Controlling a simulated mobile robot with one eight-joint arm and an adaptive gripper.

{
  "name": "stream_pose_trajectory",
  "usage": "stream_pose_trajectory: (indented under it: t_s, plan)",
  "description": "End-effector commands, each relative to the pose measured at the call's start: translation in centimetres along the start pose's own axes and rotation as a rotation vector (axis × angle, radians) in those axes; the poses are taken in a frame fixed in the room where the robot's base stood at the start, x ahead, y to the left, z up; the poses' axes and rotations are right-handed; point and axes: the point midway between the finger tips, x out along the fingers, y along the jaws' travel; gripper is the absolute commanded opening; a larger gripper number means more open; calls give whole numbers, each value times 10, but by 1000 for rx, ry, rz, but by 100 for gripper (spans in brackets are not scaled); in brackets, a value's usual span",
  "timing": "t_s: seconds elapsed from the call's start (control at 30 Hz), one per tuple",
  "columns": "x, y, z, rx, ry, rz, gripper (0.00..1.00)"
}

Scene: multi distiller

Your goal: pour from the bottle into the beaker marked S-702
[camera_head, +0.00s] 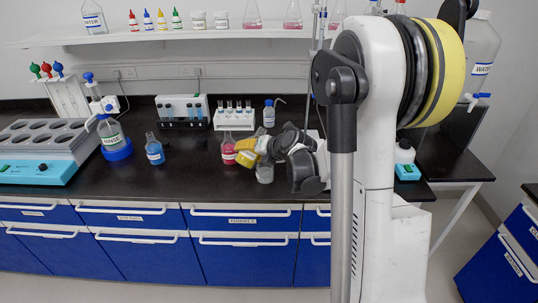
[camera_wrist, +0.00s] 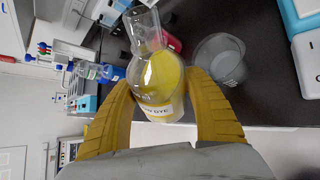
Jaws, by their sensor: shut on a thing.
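My gripper (camera_head: 250,151) is low over the bench, and its yellow fingers also show in the wrist view (camera_wrist: 161,82). They are shut on a clear round bottle of yellow liquid (camera_wrist: 160,80) with a white label ending in "DYE". In the wrist view its neck points to the top; its exact tilt is hard to judge. A clear beaker (camera_wrist: 220,60) with greyish contents stands right of the bottle there, apart from it. In the head view the beaker (camera_head: 265,174) is just below my gripper. No S-702 marking can be read on it.
A flask of red liquid (camera_head: 228,150) stands close left of my gripper. A blue-liquid flask (camera_head: 154,150) is farther left, with open bench between. A test-tube rack (camera_head: 234,118) and a blue-capped wash bottle (camera_head: 269,114) stand behind. The bench's front edge is near the beaker.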

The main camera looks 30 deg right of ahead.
Motion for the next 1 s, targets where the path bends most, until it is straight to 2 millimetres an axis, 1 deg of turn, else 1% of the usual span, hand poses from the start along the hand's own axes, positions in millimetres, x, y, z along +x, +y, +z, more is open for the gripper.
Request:
stream_pose_trajectory:
  t_s: [1.0]
  plan:
    - [-2,7,-9,63,31,24,19]
